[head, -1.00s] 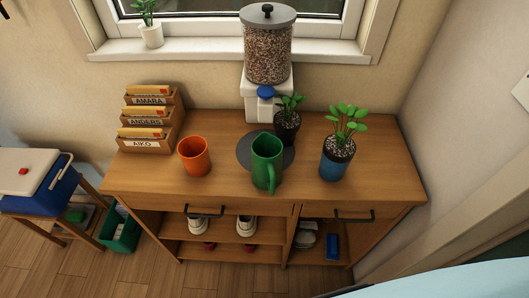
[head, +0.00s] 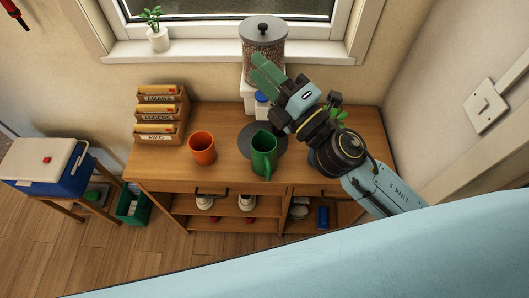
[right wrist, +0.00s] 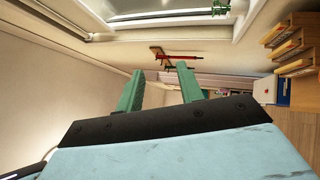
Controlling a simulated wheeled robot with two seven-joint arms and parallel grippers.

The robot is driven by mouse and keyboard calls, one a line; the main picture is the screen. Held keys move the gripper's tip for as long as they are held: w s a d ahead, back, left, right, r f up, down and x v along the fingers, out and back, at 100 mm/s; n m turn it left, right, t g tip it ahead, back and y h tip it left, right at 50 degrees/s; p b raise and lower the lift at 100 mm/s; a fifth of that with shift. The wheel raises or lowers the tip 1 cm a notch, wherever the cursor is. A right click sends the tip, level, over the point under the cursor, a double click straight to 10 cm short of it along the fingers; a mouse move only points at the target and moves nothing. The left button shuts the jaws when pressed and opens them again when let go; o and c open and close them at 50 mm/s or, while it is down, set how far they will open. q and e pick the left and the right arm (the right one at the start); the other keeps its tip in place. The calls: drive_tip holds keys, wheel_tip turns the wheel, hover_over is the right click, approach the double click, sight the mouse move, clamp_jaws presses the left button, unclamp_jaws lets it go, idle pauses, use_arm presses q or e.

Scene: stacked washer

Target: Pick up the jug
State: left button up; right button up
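The green jug (head: 264,158) stands upright on the wooden cabinet top, at the front of a dark round mat (head: 247,141), its handle toward me in the head view. My right gripper (head: 262,68) reaches in from the right, above and behind the jug, in front of the dispenser. It is apart from the jug. In the right wrist view my right gripper (right wrist: 160,85) has its two green fingers spread with nothing between them. The jug does not show in that view. My left gripper is in neither view.
An orange mug (head: 202,148) stands left of the jug. A dispenser (head: 263,42) stands behind. My right arm largely hides the potted plants on the right. Card trays (head: 160,115) stand at the left. Cabinet top is clear between trays and mug.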

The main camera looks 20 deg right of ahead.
drive_tip(key=s+a+f+n+g+y, duration=0.3)
drive_tip(key=a+n+g+y, duration=0.4)
drive_tip(key=n, duration=0.6)
drive_tip(key=n+g+h, duration=1)
drive_tip(key=n+h, duration=0.2)
drive_tip(key=h, duration=0.1)
approach(270, 173)
drive_tip(key=shift+n, duration=0.3)
drive_tip(key=x, duration=0.3)
drive_tip(key=p+x, duration=0.1)
drive_tip(key=x, duration=0.7)
drive_tip(key=shift+w+d+f, duration=0.2)
drive_tip(key=shift+d, duration=0.15)
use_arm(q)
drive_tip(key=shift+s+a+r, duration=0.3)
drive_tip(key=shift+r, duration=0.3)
use_arm(e)
drive_tip(key=shift+c, duration=0.5)
clamp_jaws()
